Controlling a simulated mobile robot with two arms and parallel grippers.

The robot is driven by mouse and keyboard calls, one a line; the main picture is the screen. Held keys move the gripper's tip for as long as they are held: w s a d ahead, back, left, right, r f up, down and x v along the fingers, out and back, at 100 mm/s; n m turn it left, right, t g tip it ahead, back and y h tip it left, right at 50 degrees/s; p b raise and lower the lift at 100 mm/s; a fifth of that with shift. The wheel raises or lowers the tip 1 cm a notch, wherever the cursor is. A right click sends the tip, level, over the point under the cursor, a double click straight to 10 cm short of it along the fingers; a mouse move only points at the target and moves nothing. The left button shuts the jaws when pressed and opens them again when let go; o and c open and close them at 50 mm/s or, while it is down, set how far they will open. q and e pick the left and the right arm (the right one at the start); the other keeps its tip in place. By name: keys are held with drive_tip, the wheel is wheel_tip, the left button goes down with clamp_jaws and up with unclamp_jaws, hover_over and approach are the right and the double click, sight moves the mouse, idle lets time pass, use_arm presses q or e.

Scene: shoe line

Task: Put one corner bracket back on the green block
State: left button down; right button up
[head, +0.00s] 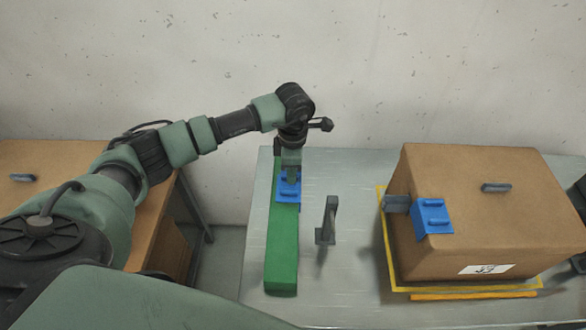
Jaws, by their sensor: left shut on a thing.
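The long green block (283,250) lies on the grey metal table, running away from me. A blue corner bracket (288,194) is at the upper part of the block, against its top as far as I can see. My left gripper (291,177) points down from above and is shut on this bracket, partly hiding it. Another blue corner bracket (432,217) sits on the near left edge of the cardboard box. My right gripper is not in view.
The cardboard box (490,225) stands in a yellow outline on the metal table (345,290). A grey upright piece (328,220) stands between block and box. A grey piece (397,203) juts from the box's left side. A brown wooden table (50,158) is at left.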

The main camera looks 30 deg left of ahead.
use_arm(q)
drive_tip(key=f+b, duration=0.1)
drive_tip(key=f, duration=0.1)
drive_tip(key=f+b, duration=0.1)
drive_tip(key=f, duration=0.1)
drive_tip(key=f+b, duration=0.1)
drive_tip(key=f, duration=0.1)
drive_tip(key=shift+w+b, duration=0.25)
drive_tip(key=shift+b, duration=0.15)
drive_tip(key=shift+f+b, duration=0.55)
drive_tip(key=shift+f, duration=0.2)
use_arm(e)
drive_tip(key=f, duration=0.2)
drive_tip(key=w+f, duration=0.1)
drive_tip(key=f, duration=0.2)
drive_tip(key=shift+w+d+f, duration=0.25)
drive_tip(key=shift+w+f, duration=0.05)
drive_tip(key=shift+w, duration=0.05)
use_arm(q)
drive_tip(key=shift+f+b, duration=0.1)
drive_tip(key=shift+b, duration=0.25)
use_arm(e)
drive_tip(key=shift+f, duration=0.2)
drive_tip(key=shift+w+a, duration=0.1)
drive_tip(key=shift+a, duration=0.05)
use_arm(q)
drive_tip(key=shift+f+b, duration=0.3)
drive_tip(key=shift+b, duration=0.35)
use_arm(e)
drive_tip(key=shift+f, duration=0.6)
